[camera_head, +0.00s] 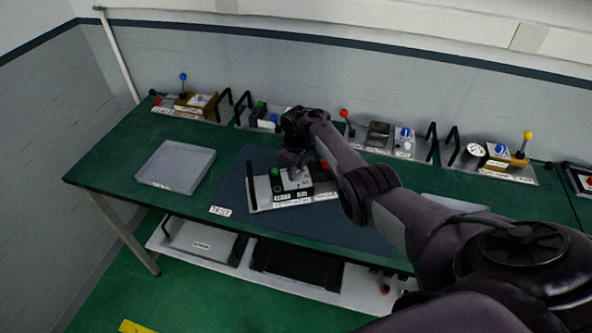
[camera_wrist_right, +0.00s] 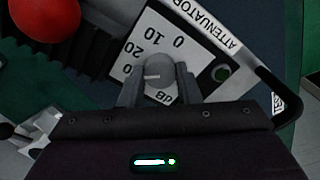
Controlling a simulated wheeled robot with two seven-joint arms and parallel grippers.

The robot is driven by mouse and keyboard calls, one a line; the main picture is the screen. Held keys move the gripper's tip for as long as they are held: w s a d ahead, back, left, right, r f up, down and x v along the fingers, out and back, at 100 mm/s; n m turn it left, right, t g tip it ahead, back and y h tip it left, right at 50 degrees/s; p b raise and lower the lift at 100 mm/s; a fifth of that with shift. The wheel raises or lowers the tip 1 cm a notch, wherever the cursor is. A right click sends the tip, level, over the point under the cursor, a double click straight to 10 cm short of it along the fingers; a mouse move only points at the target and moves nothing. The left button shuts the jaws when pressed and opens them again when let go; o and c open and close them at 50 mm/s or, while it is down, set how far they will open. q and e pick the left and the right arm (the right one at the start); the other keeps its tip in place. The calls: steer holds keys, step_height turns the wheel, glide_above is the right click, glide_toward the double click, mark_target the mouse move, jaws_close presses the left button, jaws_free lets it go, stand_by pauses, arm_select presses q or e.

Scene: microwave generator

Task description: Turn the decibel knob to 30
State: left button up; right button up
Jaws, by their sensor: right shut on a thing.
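The decibel knob (camera_wrist_right: 160,70) is a round grey knob on a white dial plate (camera_wrist_right: 155,36) marked 0, 10, 20, 30 and dB. A light mark on the knob points left in the right wrist view, roughly towards the 30; its exact alignment is hard to tell. My right gripper (camera_wrist_right: 160,84) is shut on the knob, with one finger on each side. In the head view, my right gripper (camera_head: 291,160) is over the attenuator unit (camera_head: 264,191), and the knob is too small to make out clearly. My left gripper is not in view.
A red button (camera_wrist_right: 44,15) and a black handle (camera_wrist_right: 283,95) are close to the gripper. A dark mat (camera_head: 260,229) lies under the unit. A clear tray (camera_head: 176,166) stands to the left, and several other instruments line the back of the green table (camera_head: 115,165).

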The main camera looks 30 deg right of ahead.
steer(key=shift+n, duration=0.7)
steer(key=o, duration=1)
step_height(320, 180, up, 8)
steer(key=shift+f, duration=0.1)
